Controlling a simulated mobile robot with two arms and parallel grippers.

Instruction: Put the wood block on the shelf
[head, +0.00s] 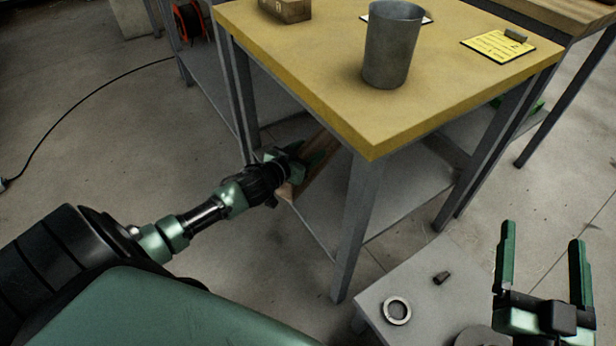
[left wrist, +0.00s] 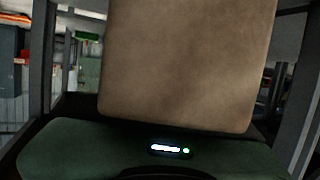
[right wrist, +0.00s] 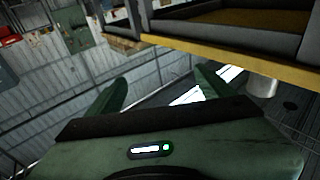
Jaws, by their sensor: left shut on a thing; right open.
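The wood block (head: 319,168) is a brown piece held by my left gripper (head: 303,163), which is shut on it. The block is tilted in the head view, under the table's left edge and over the grey lower shelf (head: 400,192). Whether it touches the shelf I cannot tell. In the left wrist view the block (left wrist: 188,62) fills the middle as a broad tan face. My right gripper (head: 543,240) is open and empty at the lower right, and its spread fingers also show in the right wrist view (right wrist: 163,84).
The yellow-topped table (head: 330,75) stands over the shelf, with a grey metal cup (head: 391,48), a brown box (head: 287,8) and a yellow note (head: 497,46) on top. A table leg (head: 355,225) is right of my left gripper. A black cable (head: 70,108) lies on the floor.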

